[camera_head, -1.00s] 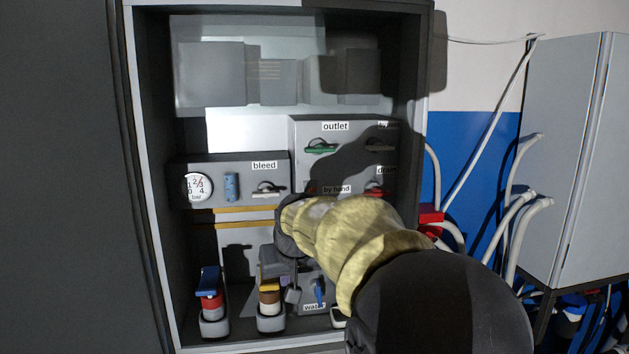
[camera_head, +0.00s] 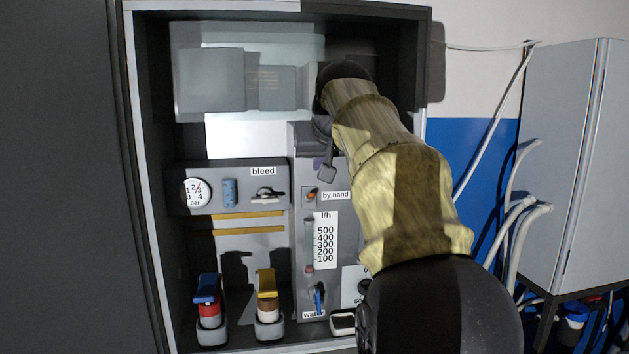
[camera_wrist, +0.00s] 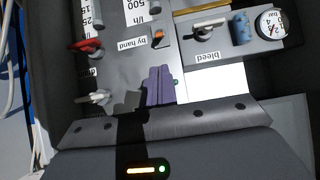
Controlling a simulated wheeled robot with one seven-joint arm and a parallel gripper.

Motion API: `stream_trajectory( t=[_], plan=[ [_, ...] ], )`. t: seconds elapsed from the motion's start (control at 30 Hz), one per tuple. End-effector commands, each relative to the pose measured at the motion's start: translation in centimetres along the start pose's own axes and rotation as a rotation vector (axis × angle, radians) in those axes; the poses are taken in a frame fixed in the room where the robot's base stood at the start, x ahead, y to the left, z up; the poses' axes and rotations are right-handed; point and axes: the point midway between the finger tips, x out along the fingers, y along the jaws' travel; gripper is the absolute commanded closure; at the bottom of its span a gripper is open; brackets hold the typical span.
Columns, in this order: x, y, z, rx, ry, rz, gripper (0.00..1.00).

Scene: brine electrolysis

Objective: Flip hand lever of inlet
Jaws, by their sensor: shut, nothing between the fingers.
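No label reading "inlet" is legible in either view. My gripper (camera_head: 325,165) is at the upper part of the grey panel (camera_head: 298,180); my arm hides much of the panel's right side. In the wrist view its purple fingers (camera_wrist: 159,87) are shut together and empty, over the panel's face. A bit of green (camera_wrist: 176,82) shows just beside the fingers, mostly hidden. A red hand lever (camera_wrist: 86,45) and a light grey hand lever (camera_wrist: 97,97) are on the panel to the left of the fingers. I cannot tell whether the fingers touch anything.
The bleed lever (camera_head: 266,194) and a pressure gauge (camera_head: 196,192) are on the left block. A flow scale (camera_head: 325,240) and a blue lever (camera_head: 318,299) are lower down. Cabinet walls bound both sides.

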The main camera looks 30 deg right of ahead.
Motion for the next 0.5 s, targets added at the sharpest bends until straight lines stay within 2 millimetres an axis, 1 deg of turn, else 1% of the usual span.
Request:
stream_trajectory(
  t=[0.17,0.27,0.5],
  plan=[
    [1.2,0.0,0.0,0.0,-0.004,0.0,1.0],
    [2.6,0.0,0.0,0.0,-0.005,-0.001,1.0],
    [6.7,0.0,0.0,0.0,-0.005,0.0,1.0]
  ],
)
